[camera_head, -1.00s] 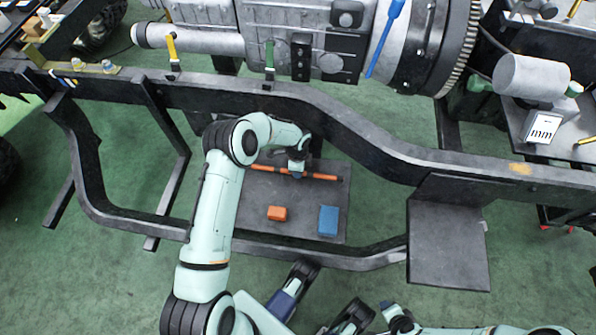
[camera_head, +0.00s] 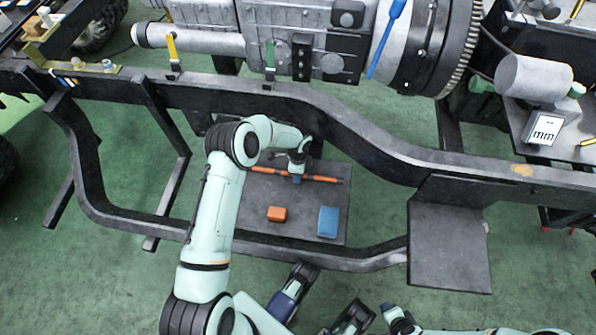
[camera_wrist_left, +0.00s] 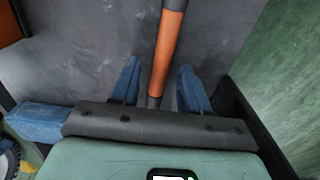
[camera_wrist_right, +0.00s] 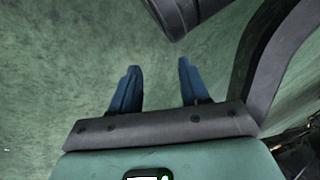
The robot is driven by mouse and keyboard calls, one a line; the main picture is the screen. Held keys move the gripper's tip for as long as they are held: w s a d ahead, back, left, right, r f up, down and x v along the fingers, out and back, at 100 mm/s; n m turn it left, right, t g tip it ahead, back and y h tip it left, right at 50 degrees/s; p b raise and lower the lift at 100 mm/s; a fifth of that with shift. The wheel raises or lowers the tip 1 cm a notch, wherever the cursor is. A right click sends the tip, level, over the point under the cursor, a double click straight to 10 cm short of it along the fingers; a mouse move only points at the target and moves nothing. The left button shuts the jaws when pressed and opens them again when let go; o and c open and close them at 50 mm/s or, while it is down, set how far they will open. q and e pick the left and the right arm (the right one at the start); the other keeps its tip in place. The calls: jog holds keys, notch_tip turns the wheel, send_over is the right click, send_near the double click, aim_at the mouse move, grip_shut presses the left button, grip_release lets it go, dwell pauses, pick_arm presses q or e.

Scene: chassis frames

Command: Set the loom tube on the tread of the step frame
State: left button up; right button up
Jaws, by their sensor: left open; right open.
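The loom tube (camera_head: 323,178), a thin orange rod with dark parts, lies on a grey board (camera_head: 255,215) inside the chassis frame. My left gripper (camera_head: 297,178) is over the middle of the tube. In the left wrist view the tube (camera_wrist_left: 168,45) runs between the two open blue fingers (camera_wrist_left: 158,72), with a gap on each side. A flat dark plate (camera_head: 448,245), which looks like the step frame's tread, is at the right and bare. My right gripper (camera_wrist_right: 158,68) is open and empty above green floor.
An orange block (camera_head: 277,214) and a blue block (camera_head: 328,221) lie on the board near the tube. A dark chassis rail (camera_head: 370,148) curves behind the board, and a lower rail (camera_head: 350,262) passes in front. A large grey gearbox (camera_head: 300,30) stands at the back.

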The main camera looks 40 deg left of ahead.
pick_arm(q)
notch_tip(320, 180, up, 12)
jog(key=p, duration=0.2)
jog(key=shift+p, duration=0.3)
pick_arm(e)
jog(key=shift+g+y, duration=0.4)
jog(key=shift+g, duration=0.1)
jog(key=s+a+r, duration=0.1)
jog(key=s, duration=0.1)
jog(key=s+a+r, duration=0.1)
jog(key=r, duration=0.1)
jog(key=shift+s+a+r, duration=0.1)
jog(key=shift+s+a, duration=0.05)
jog(key=shift+s, duration=0.25)
